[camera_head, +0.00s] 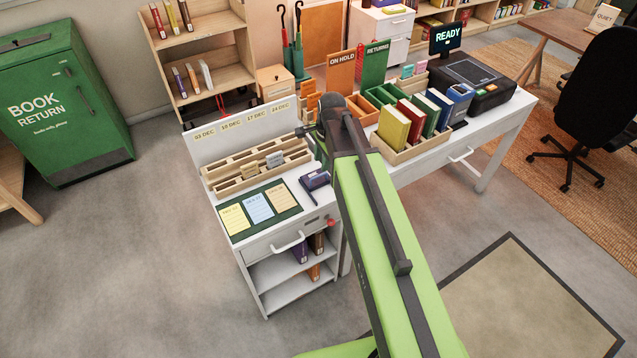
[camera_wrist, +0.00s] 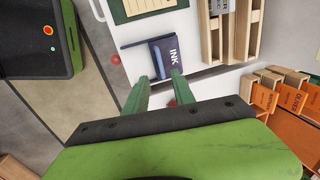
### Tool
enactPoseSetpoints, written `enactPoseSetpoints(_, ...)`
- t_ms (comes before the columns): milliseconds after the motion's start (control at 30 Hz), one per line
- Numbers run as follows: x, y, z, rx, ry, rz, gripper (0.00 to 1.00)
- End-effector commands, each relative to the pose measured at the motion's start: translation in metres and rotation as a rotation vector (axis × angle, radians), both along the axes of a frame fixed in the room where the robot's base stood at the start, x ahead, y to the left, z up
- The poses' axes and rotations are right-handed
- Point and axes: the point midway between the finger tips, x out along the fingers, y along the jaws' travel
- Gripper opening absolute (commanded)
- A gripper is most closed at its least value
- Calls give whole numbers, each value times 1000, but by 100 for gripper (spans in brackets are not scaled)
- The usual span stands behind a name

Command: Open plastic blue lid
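A small dark blue ink pad box stands on the white cart top. In the wrist view its blue lid (camera_wrist: 170,51) reads "INK"; I cannot tell how far it is raised. The box (camera_head: 315,180) is small in the head view, just left of my green arm. My gripper (camera_wrist: 160,77) shows in the wrist view as two green fingers spread apart, with nothing held between them. The fingertips are at the near edge of the ink pad; I cannot tell whether they touch it.
A green mat with cards (camera_head: 259,210) and a wooden slotted rack (camera_head: 225,187) lie beside the ink pad on the cart. A red knob (camera_head: 331,223) is on the cart's front. The desk behind holds a book tray (camera_head: 428,148). Open floor (camera_head: 150,270) lies left.

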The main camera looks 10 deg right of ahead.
Motion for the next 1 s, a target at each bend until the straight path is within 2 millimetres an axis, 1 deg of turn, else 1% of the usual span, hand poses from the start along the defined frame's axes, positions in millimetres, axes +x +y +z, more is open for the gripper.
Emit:
enactPoseSetpoints(33,3,1,-21,0,0,0,31)
enactPoseSetpoints(200,9,3,-55,0,0,0,31)
enactPoseSetpoints(333,13,4,-71,0,0,0,31)
enactPoseSetpoints(433,14,4,-74,0,0,-1,31)
enactPoseSetpoints(667,14,4,-72,0,0,-1,31)
enactPoseSetpoints(767,14,4,-72,0,0,-1,19)
enactPoseSetpoints(900,14,3,-72,0,0,-1,1)
enactPoseSetpoints(1000,14,3,-72,0,0,-1,0)
